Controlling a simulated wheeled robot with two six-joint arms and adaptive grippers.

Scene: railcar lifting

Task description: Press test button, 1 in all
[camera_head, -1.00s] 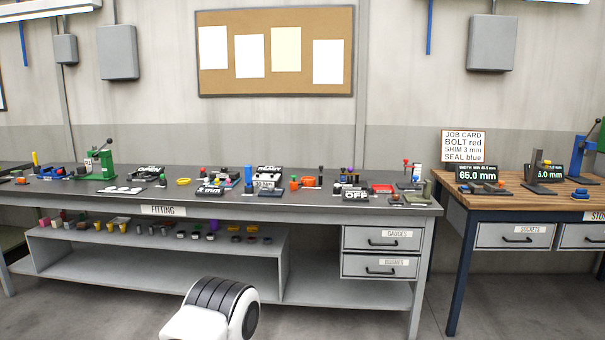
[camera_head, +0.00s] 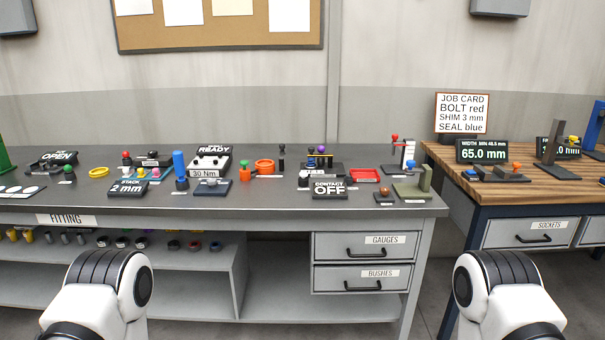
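No button with a readable "test" label shows. I cannot tell if this knob is the test button. An olive-green angled fixture (camera_head: 413,187) stands just right of it. White and black links of both my arms show at the bottom left and bottom right, but neither gripper is in view.
The grey bench (camera_head: 250,211) holds many small items, including a "30 Nm" display (camera_head: 207,173), an orange ring (camera_head: 264,166) and a red tray (camera_head: 364,175). Drawers (camera_head: 366,245) hang below its right end. A wooden bench (camera_head: 470,194) with a "65.0 mm" display (camera_head: 483,152) stands at right.

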